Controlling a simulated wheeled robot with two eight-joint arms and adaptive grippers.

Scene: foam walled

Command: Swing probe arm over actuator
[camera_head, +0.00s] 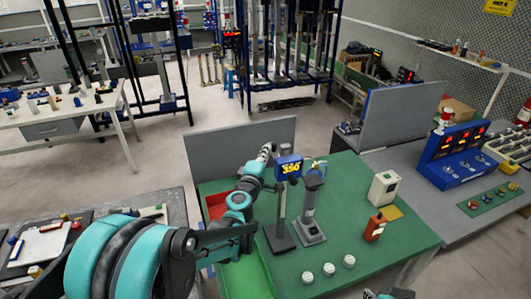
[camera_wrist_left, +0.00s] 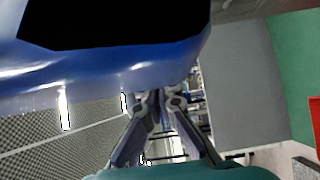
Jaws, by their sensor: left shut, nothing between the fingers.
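A blue probe head with a yellow "350" display (camera_head: 290,168) sits on top of a dark upright post (camera_head: 281,212) on the green table. It fills the top of the left wrist view as a large blue body (camera_wrist_left: 110,65). A grey upright device, seemingly the actuator (camera_head: 310,207), stands just right of the post on its own base. My left gripper (camera_head: 265,153) is shut and empty, just left of the probe head; whether they touch is unclear. Its fingers also show in the left wrist view (camera_wrist_left: 158,98). Only a sliver of my right gripper (camera_head: 387,295) shows at the bottom edge.
Three white round knobs (camera_head: 329,269) lie at the table's front. An orange bottle (camera_head: 375,227) and a cream box (camera_head: 384,188) stand to the right. A red bin (camera_head: 217,204) is at left. A grey panel (camera_head: 245,145) stands behind.

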